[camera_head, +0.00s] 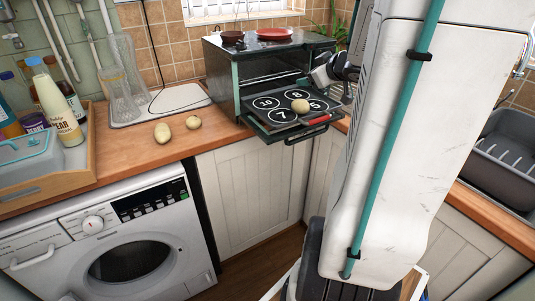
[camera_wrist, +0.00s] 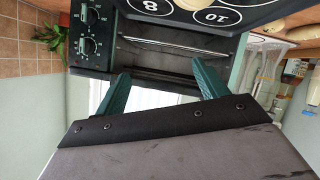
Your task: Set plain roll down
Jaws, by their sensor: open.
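A pale, round roll (camera_head: 300,105) rests on the dark numbered panel (camera_head: 262,119) that juts out from the front of the small oven. It lies amid the white number circles, and I cannot tell if it overlaps one. Part of it shows at the top edge of the wrist view (camera_wrist: 187,4). My gripper (camera_head: 318,80) is beside the oven's right front, above and behind the roll, apart from it. In the wrist view its teal fingers (camera_wrist: 165,83) are spread with nothing between them.
The oven (camera_head: 265,65) stands in the corner with a red plate (camera_head: 273,34) and a dark dish (camera_head: 232,37) on top. A red-handled item (camera_head: 319,118) lies at the panel's right edge. A wooden tray with bottles (camera_head: 90,150) is at left. My arm hides the counter right of the oven.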

